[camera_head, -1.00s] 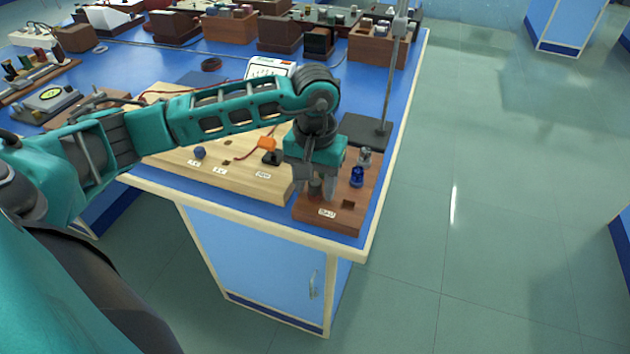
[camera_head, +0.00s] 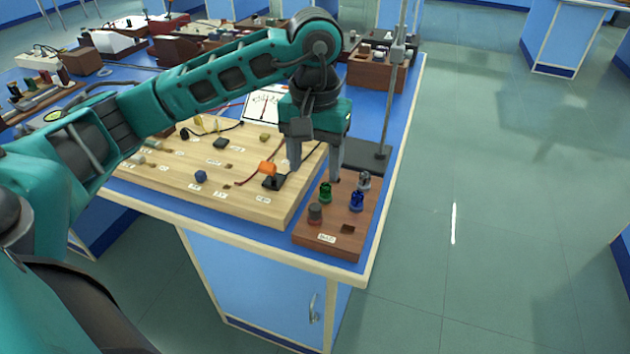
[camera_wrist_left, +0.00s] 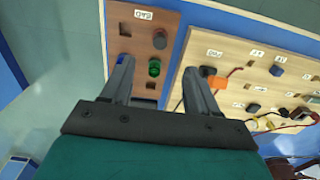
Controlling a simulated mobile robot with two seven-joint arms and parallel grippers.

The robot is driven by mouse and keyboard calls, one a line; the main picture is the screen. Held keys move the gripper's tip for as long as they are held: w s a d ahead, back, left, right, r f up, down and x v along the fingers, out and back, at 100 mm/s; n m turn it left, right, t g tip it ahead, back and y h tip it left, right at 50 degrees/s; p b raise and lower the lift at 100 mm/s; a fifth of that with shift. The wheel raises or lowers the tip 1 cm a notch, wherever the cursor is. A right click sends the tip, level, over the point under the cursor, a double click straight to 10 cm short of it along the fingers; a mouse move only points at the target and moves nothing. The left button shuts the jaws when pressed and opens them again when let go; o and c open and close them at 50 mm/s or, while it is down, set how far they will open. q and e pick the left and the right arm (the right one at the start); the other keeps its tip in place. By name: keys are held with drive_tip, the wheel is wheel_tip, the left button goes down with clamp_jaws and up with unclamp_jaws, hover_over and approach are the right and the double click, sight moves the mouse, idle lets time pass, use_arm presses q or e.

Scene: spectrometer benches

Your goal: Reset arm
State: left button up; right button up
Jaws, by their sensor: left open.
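My left gripper (camera_head: 314,168) is open and empty, above the bench near the back of a small brown wooden block. The fingers also show in the left wrist view (camera_wrist_left: 158,80), spread apart. The brown block (camera_head: 311,237) sits at the bench's near right corner. It bears a green piece (camera_head: 325,193), a blue piece (camera_head: 356,201), a grey piece (camera_head: 315,213) and a clear piece (camera_head: 364,180). It has an empty square hole near its label. In the wrist view the green piece (camera_wrist_left: 154,67) lies between the fingers' lines. My right gripper is out of view.
A pale wooden board (camera_head: 230,200) with an orange part (camera_head: 267,168), wires and labels lies left of the block. A metal stand (camera_head: 390,110) rises behind the block. A meter (camera_head: 262,105) and brown boxes stand farther back. Floor right of the bench is clear.

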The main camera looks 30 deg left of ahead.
use_arm(q)
drive_tip(key=shift+r, duration=0.8)
drive_tip(key=shift+d, duration=0.1)
